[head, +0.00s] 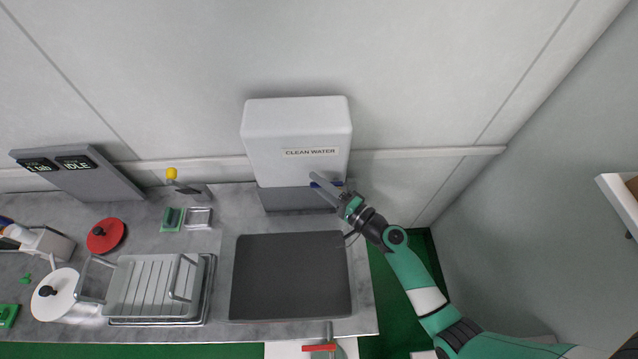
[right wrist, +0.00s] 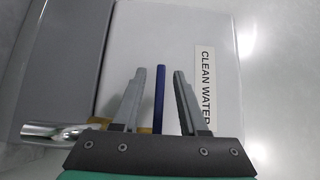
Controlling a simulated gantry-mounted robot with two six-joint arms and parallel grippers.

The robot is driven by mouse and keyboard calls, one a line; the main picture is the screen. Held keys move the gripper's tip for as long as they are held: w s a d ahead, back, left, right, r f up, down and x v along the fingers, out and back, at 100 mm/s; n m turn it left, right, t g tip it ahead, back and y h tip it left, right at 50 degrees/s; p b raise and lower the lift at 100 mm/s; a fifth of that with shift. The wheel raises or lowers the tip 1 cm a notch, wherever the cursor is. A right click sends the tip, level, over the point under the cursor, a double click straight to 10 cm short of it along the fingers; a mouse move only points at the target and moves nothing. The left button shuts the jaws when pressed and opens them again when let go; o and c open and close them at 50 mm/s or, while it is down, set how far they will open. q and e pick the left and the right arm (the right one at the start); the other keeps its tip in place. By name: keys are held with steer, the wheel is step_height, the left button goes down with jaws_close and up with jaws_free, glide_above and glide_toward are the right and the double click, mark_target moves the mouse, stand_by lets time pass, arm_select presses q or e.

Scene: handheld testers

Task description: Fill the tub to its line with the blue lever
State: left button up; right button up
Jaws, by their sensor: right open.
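A white water dispenser (head: 297,128) labelled "CLEAN WATER" stands at the back of the counter. Its blue lever (head: 338,184) is at the lower right of its front, partly covered by my right gripper (head: 322,186). In the right wrist view the lever (right wrist: 160,98) shows as a thin blue bar between the two open fingers of the right gripper (right wrist: 157,92), with gaps on both sides. A silver spout (right wrist: 50,131) shows at the lower left there. A dark grey rectangular basin or panel (head: 290,277) is in front of the dispenser; I cannot tell if it is the tub. No fill line is visible.
A grey dish rack (head: 150,285), a red lid (head: 106,235), a white lidded pot (head: 55,292) and a green sponge (head: 172,219) are to the left. A red-marked item (head: 319,348) is at the front edge.

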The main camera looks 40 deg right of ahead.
jaws_close()
stand_by(1.4)
